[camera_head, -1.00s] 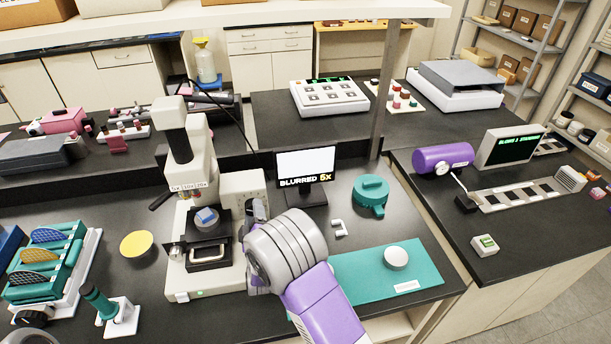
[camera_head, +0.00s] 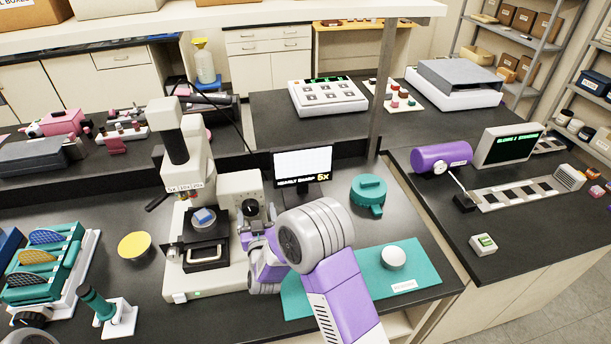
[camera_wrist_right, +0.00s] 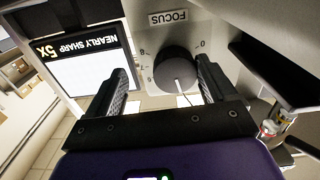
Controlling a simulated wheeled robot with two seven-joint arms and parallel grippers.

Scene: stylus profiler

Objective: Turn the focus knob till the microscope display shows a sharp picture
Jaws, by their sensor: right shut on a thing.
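The white microscope (camera_head: 200,145) stands on the bench with a blue sample on its dark stage. Its display (camera_head: 303,163) reads "NEARLY SHARP 5x"; the same words show upside down on the display in the wrist view (camera_wrist_right: 90,72). The dark round focus knob (camera_wrist_right: 176,70), with a white pointer line, sits on a pale panel labelled FOCUS. It also shows at the microscope's right side in the head view (camera_head: 250,208). My right gripper (camera_wrist_right: 163,76) is shut on the focus knob, one finger on each side. My left gripper is not seen.
A teal round container (camera_head: 369,190) stands right of the display. A teal mat (camera_head: 415,271) with a white round piece (camera_head: 393,258) lies right of my arm. A yellow disc (camera_head: 134,245) and a teal rack (camera_head: 45,262) are left of the microscope.

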